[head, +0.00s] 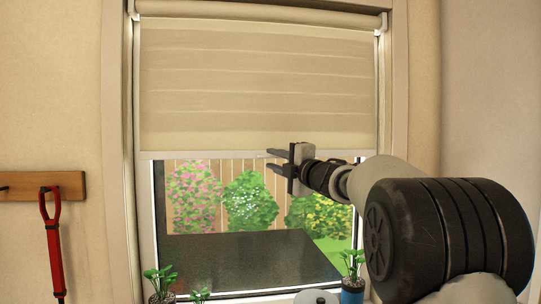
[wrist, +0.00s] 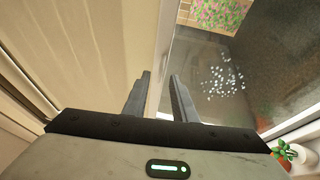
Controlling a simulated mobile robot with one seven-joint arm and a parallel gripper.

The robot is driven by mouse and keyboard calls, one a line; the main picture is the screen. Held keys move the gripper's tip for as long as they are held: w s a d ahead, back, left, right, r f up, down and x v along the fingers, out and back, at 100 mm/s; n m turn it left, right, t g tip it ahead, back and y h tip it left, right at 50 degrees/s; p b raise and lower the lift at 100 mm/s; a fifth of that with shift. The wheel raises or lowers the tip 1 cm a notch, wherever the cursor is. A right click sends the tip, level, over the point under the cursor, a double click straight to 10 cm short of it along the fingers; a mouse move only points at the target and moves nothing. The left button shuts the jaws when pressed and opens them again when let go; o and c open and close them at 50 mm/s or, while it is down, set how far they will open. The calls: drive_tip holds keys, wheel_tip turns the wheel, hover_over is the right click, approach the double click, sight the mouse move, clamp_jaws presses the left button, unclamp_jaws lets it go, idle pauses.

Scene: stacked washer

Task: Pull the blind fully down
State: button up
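The beige blind (head: 258,85) hangs from a roller at the top of the window and covers about its upper half. Its pale bottom bar (head: 200,155) runs level across the window. My gripper (head: 268,160) is at the bar, a little right of its middle, with one finger above the other. In the wrist view, my gripper (wrist: 159,75) is open, and the bottom bar (wrist: 165,45) passes in line with the gap between the fingers. A gap shows between the fingers. I cannot tell whether either finger touches the bar.
Potted plants (head: 160,283) stand along the sill at the lower left, with another pot (head: 352,285) at the lower right. A wooden rack (head: 25,186) with a red-handled tool (head: 53,240) is on the left wall. The window glass below the blind is clear of objects.

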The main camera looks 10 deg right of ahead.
drive_tip(key=shift+x, duration=0.85)
clamp_jaws()
idle(0.8)
